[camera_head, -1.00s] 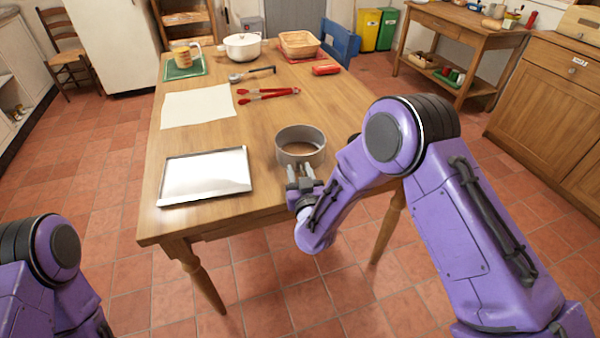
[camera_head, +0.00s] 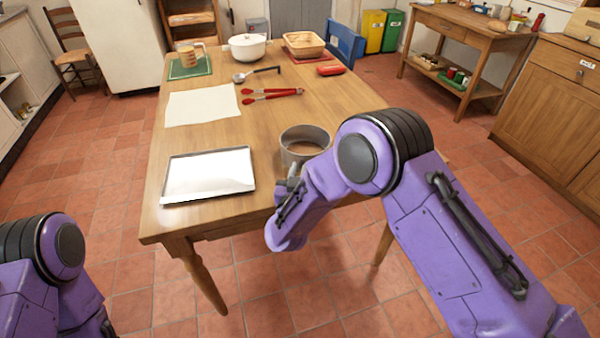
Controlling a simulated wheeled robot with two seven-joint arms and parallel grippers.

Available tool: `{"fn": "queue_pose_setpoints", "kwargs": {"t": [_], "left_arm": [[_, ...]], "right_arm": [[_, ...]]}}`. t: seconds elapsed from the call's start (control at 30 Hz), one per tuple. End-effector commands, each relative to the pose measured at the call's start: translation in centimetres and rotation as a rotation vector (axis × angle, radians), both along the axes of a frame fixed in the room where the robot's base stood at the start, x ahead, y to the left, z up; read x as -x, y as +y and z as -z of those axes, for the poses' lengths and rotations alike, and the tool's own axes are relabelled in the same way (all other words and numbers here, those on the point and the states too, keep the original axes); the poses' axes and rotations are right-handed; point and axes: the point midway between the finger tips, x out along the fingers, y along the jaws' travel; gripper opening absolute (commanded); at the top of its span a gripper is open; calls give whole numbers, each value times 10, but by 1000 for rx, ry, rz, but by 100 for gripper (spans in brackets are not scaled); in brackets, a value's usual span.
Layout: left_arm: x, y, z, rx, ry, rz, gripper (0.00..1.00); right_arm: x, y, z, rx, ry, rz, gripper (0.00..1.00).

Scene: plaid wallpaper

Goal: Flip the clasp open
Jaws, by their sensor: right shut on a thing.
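A round grey metal cake ring (camera_head: 304,140) with a brown inside stands on the wooden table near its front right edge. My right gripper (camera_head: 293,171) is at the ring's near left side, shut on the clasp there. My own wrist and forearm hide most of the fingers, the clasp and the near right part of the ring. Whether the clasp is open cannot be made out. My left arm shows at the lower left, but its gripper is out of view.
A baking tray (camera_head: 209,175) lies just left of the ring on the table (camera_head: 262,185). Behind are white paper (camera_head: 203,105), red tongs (camera_head: 272,94), a ladle (camera_head: 257,74), a red object (camera_head: 331,70), a white pot (camera_head: 247,47) and a basket (camera_head: 303,44). Bare tabletop lies right of the tongs.

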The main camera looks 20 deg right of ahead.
Motion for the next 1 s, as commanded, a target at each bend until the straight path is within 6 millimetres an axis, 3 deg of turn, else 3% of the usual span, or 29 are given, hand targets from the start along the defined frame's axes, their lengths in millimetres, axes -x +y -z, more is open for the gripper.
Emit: {"fn": "queue_pose_setpoints", "kwargs": {"t": [0.93, 0.97, 1.0], "left_arm": [[0, 0, 0, 0, 0, 0, 43], [0, 0, 0, 0, 0, 0, 43], [0, 0, 0, 0, 0, 0, 43]], "right_arm": [[0, 0, -1, 0, -1, -2, 0], [0, 0, -1, 0, -1, -2, 28], [0, 0, -1, 0, -1, -2, 40]]}}
